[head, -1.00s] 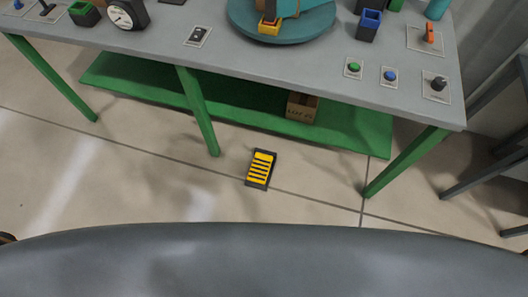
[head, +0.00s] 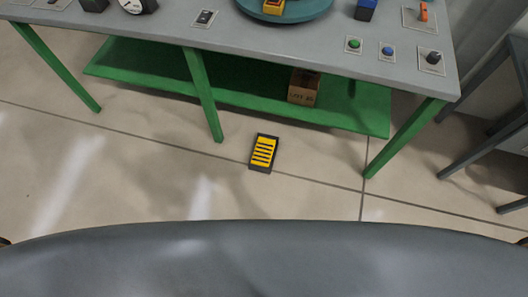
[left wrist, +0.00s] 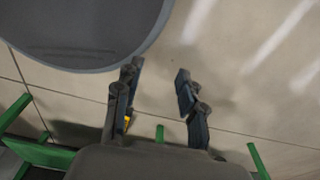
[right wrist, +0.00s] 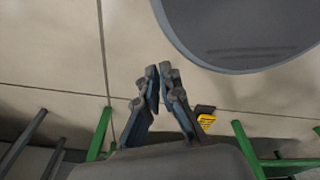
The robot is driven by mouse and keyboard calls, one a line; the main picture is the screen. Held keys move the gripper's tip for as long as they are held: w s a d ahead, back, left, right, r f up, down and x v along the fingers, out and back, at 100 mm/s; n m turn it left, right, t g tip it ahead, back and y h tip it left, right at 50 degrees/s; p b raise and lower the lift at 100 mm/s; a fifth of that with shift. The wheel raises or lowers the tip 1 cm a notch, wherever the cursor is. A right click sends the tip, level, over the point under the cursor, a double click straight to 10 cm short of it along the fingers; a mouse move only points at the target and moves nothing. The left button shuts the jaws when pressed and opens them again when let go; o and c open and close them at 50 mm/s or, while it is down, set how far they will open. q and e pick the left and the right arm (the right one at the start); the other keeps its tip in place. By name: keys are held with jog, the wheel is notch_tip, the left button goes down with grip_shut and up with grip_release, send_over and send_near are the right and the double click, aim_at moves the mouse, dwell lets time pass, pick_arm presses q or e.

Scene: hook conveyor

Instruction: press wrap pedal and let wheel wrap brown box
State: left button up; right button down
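The pedal (head: 263,153), yellow with black stripes on a dark base, lies on the floor in front of the workbench in the head view. A teal round wheel (head: 285,14) sits on the bench top, cut off by the top edge, with a yellow block at its rim. A brown box (head: 302,93) with dark lettering stands on the green lower shelf. My left gripper (left wrist: 156,76) is open and empty. My right gripper (right wrist: 158,72) has its fingertips together with nothing between them. Part of the pedal (right wrist: 206,122) shows beyond it in the right wrist view. Neither gripper shows in the head view.
The grey bench top (head: 260,45) carries a green button (head: 354,44), a blue button (head: 387,51), a black knob (head: 433,57) and a switch (head: 205,18). Green bench legs (head: 204,95) stand behind the pedal. A dark stand (head: 490,140) is at right. The floor around the pedal is clear.

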jog(key=shift+s, duration=0.9)
jog(key=shift+a, duration=0.1)
jog(key=shift+w+a, duration=0.35)
jog(key=shift+w, duration=0.05)
jog(key=shift+d, duration=0.25)
